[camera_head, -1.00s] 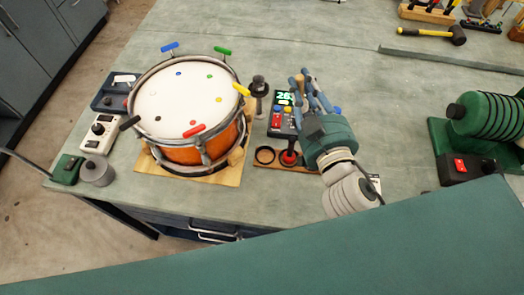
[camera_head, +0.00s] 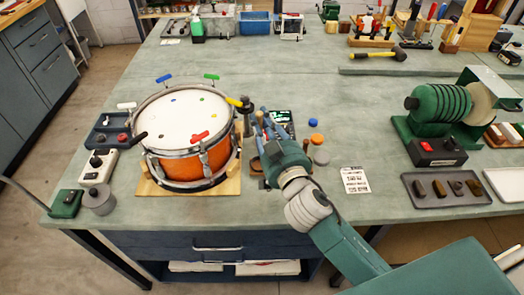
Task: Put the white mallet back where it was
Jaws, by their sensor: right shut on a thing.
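My right gripper (camera_head: 265,128) is above the bench just right of the drum, with its fingers shut around a thin tan-handled thing (camera_head: 259,118). The fingers hide most of that thing; I cannot make out a white head on it. Beside the gripper stand round-topped pieces: a blue one (camera_head: 313,122), an orange one (camera_head: 317,138) and a pale grey one (camera_head: 321,158). I cannot tell whether the grey one is the white mallet. Part of a wooden holder (camera_head: 256,166) shows under the gripper, its slots mostly hidden. My left gripper is not in view.
The orange drum (camera_head: 180,120) with coloured handles around its rim stands close left. A dark post (camera_head: 246,108) and a lit display (camera_head: 282,118) are by the gripper. A printed card (camera_head: 355,180), a grey tray (camera_head: 470,192) and a green machine (camera_head: 440,105) lie right.

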